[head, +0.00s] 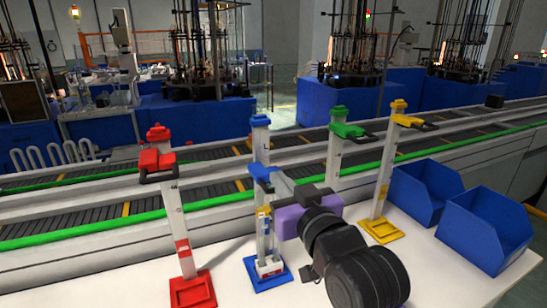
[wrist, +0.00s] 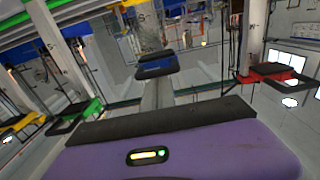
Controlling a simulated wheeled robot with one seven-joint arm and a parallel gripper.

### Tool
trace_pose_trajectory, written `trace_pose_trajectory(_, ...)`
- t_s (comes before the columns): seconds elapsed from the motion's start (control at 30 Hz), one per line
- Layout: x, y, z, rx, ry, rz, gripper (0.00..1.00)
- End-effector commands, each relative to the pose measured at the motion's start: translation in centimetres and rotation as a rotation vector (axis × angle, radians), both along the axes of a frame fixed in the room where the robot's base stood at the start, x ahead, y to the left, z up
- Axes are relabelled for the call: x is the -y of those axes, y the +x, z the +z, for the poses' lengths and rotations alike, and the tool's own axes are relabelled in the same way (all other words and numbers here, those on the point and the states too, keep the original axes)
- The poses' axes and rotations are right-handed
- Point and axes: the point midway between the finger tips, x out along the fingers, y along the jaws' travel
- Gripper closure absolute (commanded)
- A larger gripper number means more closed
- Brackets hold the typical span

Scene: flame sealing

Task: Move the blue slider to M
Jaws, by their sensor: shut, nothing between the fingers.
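The blue slider (head: 262,174) sits on the upper part of an upright white post (head: 261,142) with a blue cap and a blue base (head: 267,274). In the wrist view, the blue slider (wrist: 155,65) with its dark handle is straight ahead, above the middle. My gripper (head: 281,190) is shut and empty, just right of the post and close to the slider. Its purple body shows at the bottom of the wrist view. I cannot tell whether the fingers touch the slider. Small letters mark the post, but I cannot read an M.
A red slider (head: 158,163) is on the post to the left. Green (head: 347,130) and yellow (head: 408,121) sliders are on posts to the right. Two blue bins (head: 485,228) stand at the table's right. A conveyor (head: 100,212) runs behind the white table.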

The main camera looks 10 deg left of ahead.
Motion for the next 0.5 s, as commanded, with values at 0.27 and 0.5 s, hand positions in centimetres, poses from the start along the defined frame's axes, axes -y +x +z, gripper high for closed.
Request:
trace_pose_trajectory(0.27, 0.0, 0.0, -1.3, -0.003, -0.001, 0.0, 1.0)
trace_pose_trajectory(0.5, 0.0, 0.0, -1.2, -0.002, -0.002, 0.0, 1.0)
